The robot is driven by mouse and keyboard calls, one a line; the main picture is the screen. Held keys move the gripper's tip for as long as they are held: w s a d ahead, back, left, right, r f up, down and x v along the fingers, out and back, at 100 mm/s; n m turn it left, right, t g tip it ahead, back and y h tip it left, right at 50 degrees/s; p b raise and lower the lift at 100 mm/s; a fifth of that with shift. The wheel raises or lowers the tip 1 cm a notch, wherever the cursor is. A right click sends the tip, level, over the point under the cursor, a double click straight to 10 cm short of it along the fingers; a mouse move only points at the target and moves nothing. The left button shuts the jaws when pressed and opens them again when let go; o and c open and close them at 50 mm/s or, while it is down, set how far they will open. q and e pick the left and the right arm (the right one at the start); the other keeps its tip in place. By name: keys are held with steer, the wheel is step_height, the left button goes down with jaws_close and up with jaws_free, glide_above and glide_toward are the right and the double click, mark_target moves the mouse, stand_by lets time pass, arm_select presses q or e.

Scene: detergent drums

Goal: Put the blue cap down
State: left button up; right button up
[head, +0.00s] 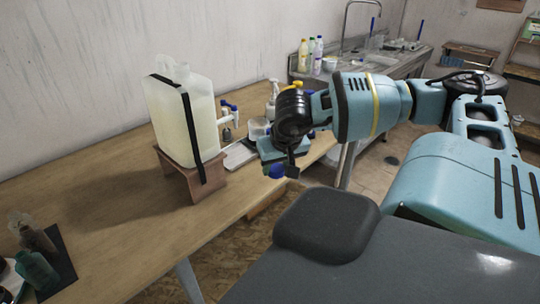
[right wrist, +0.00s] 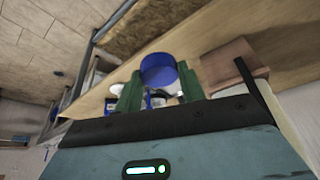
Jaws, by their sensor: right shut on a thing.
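The blue cap (head: 276,171) is at the tip of my right gripper (head: 284,163) in the head view, over the front edge area of the wooden table. In the right wrist view the blue cap (right wrist: 158,68) sits between the two green fingers of my right gripper (right wrist: 160,84), which is shut on it. From the head view I cannot tell the cap's exact height above the table. My left gripper is not in view.
A translucent drum (head: 190,125) with a black strap stands on a wooden stand (head: 207,185) on the table (head: 110,200), left of the gripper. A white tray (head: 238,157) and bottles stand behind. The table's middle is clear.

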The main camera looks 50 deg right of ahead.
steer(key=w+a+n+y, duration=0.2)
steer(key=a+n, duration=0.4)
steer(key=a, duration=2.1)
steer(key=shift+w+f+t, duration=0.2)
steer(key=shift+w+t, duration=0.1)
steer(key=shift+w, duration=0.2)
steer(key=shift+d, duration=0.15)
